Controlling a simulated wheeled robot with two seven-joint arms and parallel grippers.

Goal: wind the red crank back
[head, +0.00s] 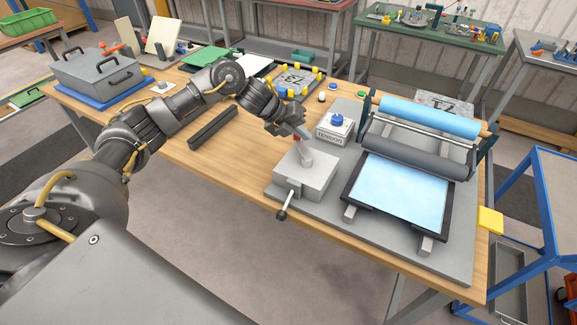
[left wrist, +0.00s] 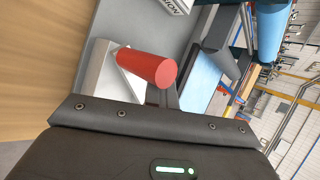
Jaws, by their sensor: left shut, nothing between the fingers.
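The red crank handle (left wrist: 148,66) stands up as a cylinder close in front of my gripper in the left wrist view. In the head view only a bit of red (head: 298,139) shows beside my left gripper (head: 300,131), above the grey crank box (head: 306,180). A light crank arm shows on top of the box. My left gripper is shut and empty, right by the handle; whether it touches the handle I cannot tell. My right gripper is out of view.
A lever with a dark knob (head: 282,214) sticks out at the box's front. The TENSION block (head: 333,130) with a blue button stands behind. To the right are rollers (head: 418,145) and a light blue sheet (head: 402,190). A dark bar (head: 213,127) lies left on the table.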

